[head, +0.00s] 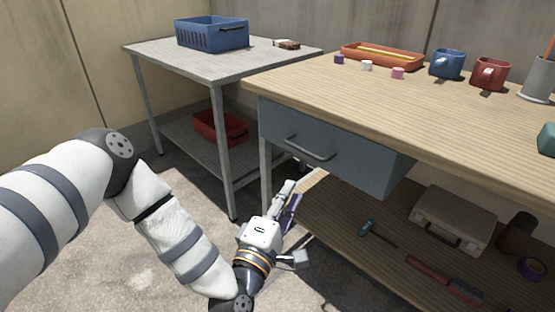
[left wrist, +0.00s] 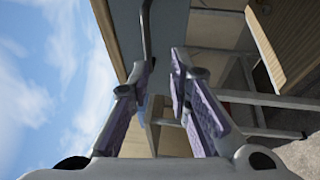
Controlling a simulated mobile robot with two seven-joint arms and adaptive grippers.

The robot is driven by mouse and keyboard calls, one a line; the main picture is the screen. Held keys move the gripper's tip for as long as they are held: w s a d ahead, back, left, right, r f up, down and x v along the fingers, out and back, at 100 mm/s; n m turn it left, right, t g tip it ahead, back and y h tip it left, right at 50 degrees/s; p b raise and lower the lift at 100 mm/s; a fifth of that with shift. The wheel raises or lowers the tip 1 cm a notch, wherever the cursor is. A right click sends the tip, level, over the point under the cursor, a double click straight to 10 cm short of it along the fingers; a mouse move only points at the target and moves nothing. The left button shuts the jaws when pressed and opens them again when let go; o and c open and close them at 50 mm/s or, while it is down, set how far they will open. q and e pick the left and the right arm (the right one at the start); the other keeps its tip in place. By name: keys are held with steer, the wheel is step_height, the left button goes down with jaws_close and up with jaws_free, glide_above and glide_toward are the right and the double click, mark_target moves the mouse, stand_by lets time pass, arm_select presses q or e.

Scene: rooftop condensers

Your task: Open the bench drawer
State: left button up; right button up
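The bench drawer (head: 345,163) is a grey-blue front beneath the wooden bench top and looks closed. Its dark bar handle (head: 308,149) runs across the front. My left gripper (head: 292,187) is in front of the bench, below and slightly left of the handle in the head view. In the left wrist view its two purple-padded fingers (left wrist: 158,65) stand apart with nothing between them. The handle (left wrist: 147,30) shows there just beyond the left fingertip, and the drawer front (left wrist: 175,25) lies behind. I cannot tell whether finger and handle touch. My right gripper is not in view.
The bench top (head: 420,108) holds an orange tray (head: 382,56), a blue mug (head: 447,64) and a red mug (head: 490,74). A case (head: 452,218) and tools lie on its lower shelf. A metal table (head: 215,65) with a blue basket (head: 212,33) stands left.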

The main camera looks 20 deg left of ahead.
mark_target(302, 150)
arm_select(q)
steer(key=shift+n+y, duration=0.3)
steer(key=shift+n, duration=0.1)
steer(key=w+r, duration=0.1)
steer(key=w, duration=0.3)
steer(key=w+a+r+b, duration=0.1)
steer(key=w, duration=0.3)
steer(key=w+r+b, duration=0.1)
steer(key=w, duration=0.3)
steer(key=shift+a+r, duration=0.25)
steer(key=shift+r, duration=0.05)
jaws_close()
